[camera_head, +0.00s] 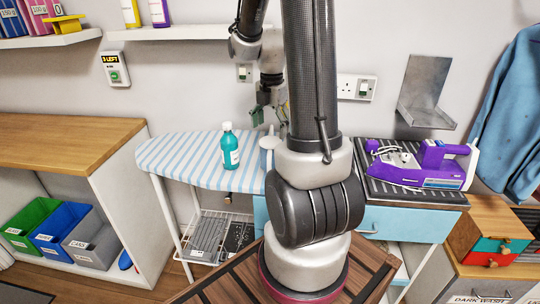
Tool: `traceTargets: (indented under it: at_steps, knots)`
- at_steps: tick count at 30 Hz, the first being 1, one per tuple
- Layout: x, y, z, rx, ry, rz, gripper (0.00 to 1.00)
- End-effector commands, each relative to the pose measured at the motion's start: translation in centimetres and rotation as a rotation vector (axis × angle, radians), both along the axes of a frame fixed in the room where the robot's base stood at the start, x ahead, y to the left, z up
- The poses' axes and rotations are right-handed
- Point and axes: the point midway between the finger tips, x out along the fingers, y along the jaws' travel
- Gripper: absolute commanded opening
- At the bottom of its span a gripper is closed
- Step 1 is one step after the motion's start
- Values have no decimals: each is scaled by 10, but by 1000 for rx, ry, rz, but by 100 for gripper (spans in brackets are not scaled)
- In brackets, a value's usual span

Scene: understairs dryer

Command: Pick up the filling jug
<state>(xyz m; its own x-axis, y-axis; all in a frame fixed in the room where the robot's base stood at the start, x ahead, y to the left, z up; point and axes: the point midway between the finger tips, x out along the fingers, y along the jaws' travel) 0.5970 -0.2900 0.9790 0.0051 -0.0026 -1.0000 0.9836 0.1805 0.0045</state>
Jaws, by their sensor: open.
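A pale, whitish vessel (267,143), which looks like the filling jug, stands at the right part of the striped ironing board (185,160). My arm hides its right side, and its handle cannot be made out clearly. My gripper (258,116) is just above and slightly left of the vessel, pointing down. It is open and holds nothing that I can see. Whether its fingers touch the vessel cannot be told. A teal bottle with a white cap (229,148) stands upright on the board, left of the vessel.
A purple iron (425,165) lies on a dark ribbed mat at the right. A metal bracket (427,92) and wall sockets (357,87) are behind. A wooden worktop (62,143) is at the left, with coloured bins (60,232) below. Shelves (185,33) hang above.

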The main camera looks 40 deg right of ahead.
Motion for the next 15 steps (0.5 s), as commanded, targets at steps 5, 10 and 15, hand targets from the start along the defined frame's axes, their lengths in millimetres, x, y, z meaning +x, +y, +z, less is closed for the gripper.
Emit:
traceTargets:
  at_steps: [5,10,15]
  knots:
    - [0,-2,-22,4,10,33,88]
    - [2,-1,-44,4,10,32,88]
    - [4,1,-71,3,9,31,88]
